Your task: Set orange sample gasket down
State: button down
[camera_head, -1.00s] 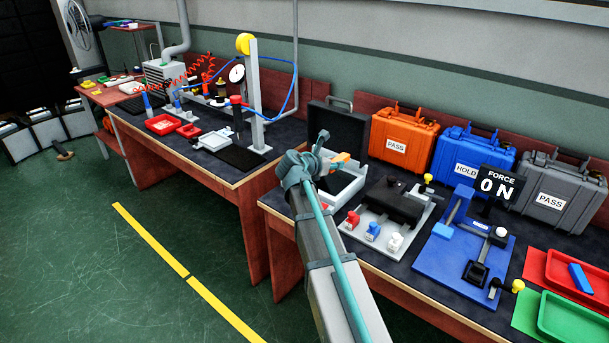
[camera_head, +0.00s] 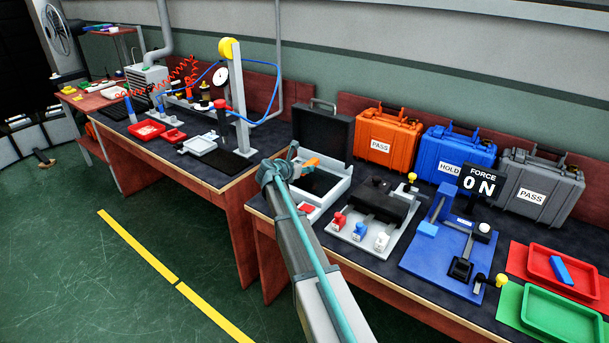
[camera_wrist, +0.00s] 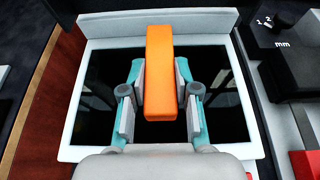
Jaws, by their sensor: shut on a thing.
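The orange sample gasket (camera_wrist: 160,75) is a long orange bar held between the two pads of my gripper (camera_wrist: 160,95) in the wrist view. My gripper is shut on it. Below it in that view is a white-framed tray or case with a dark, glossy inner surface (camera_wrist: 95,75). In the head view, my gripper (camera_head: 290,168) and the orange gasket (camera_head: 311,162) are over the open light-grey case (camera_head: 335,192) with its dark raised lid (camera_head: 322,130). I cannot tell the exact gap between gasket and surface.
Right of the case stands a grey fixture plate with a black block (camera_head: 377,200) and red, blue and white knobs. A blue fixture (camera_head: 440,250) is further right. Orange (camera_head: 385,147), blue (camera_head: 455,157) and grey (camera_head: 545,187) cases line the back. Red and green trays sit at far right.

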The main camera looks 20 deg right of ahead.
aim_at(305, 179)
jog(key=shift+w+f+p, duration=0.15)
jog(key=shift+f, duration=0.8)
jog(key=shift+w+f+p, duration=0.15)
jog(key=shift+f, duration=0.8)
jog(key=shift+f, duration=0.1)
jog(key=c, duration=0.9)
grip_release()
jog(key=shift+o, duration=0.2)
jog(key=b+v, duration=0.1)
jog(key=v, duration=1.1)
